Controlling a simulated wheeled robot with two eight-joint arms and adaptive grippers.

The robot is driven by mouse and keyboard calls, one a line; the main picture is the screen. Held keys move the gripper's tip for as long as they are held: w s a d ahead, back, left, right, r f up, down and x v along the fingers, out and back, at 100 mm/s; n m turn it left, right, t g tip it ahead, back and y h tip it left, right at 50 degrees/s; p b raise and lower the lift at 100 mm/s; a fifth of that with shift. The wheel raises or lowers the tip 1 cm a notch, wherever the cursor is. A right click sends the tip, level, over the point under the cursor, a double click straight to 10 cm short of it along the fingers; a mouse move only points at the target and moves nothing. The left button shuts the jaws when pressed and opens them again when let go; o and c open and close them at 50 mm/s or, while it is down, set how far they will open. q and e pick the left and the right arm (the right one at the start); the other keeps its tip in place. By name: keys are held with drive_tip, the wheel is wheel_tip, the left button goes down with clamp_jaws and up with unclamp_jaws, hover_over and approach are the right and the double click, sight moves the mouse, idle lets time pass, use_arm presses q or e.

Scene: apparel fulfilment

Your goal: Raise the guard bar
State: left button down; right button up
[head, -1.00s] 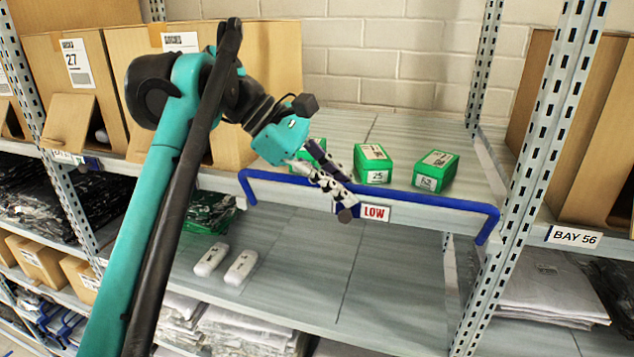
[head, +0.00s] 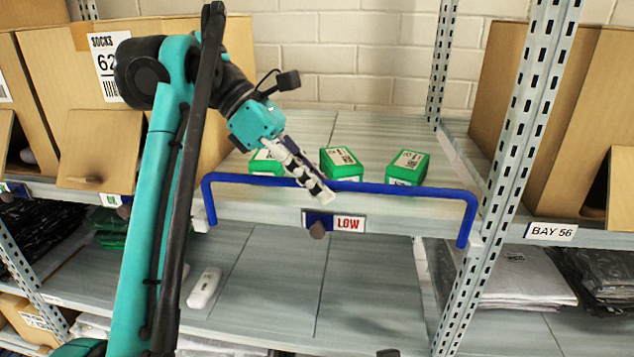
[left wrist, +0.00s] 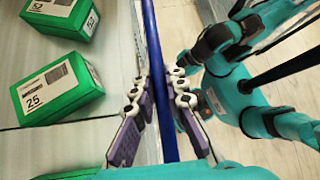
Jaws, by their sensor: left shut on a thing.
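The blue guard bar (head: 400,188) runs across the front of the shelf, its two ends bent down at the sides. My left gripper (head: 318,190) is at the bar, left of its middle in the head view. In the left wrist view the bar (left wrist: 153,50) passes between the fingers of my left gripper (left wrist: 165,118), which are shut on it. My right gripper is not seen.
Green boxes stand behind the bar: one at the right (head: 408,167), one in the middle (head: 340,162), and one partly hidden at the left (head: 264,163). A perforated upright (head: 510,160) stands right of the bar. Cardboard boxes (head: 535,110) flank the bay.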

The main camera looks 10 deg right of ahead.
use_arm(q)
drive_tip(key=c, duration=1.5)
unclamp_jaws()
drive_tip(key=shift+w, duration=0.1)
drive_tip(key=shift+c, duration=0.2)
drive_tip(key=shift+w, duration=0.1)
